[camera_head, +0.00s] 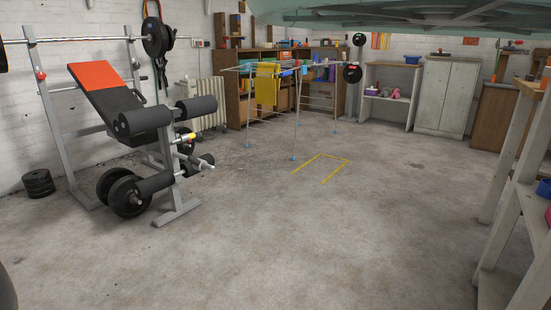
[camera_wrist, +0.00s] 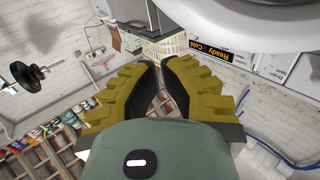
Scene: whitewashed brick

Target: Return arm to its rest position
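My gripper (camera_wrist: 159,63) shows only in the wrist view. Its two ribbed, yellow-brown fingers with dark inner edges lean towards each other, and their tips lie close together. A thin wedge shows between them, but I cannot tell whether the tips touch. I see nothing held. The head view does not show the gripper. In the wrist view, a large rounded white thing (camera_wrist: 245,12) and a dark label reading "Ready" and "Cold" (camera_wrist: 212,52) lie beyond the right finger.
A weight bench (camera_head: 110,95) stands left, with weight plates (camera_head: 38,183) on the floor. A drying rack (camera_head: 295,85) with clothes stands mid-back, near a yellow floor outline (camera_head: 335,157). A wooden shelf unit (camera_head: 515,200) is close on the right. The central floor (camera_head: 280,235) is clear.

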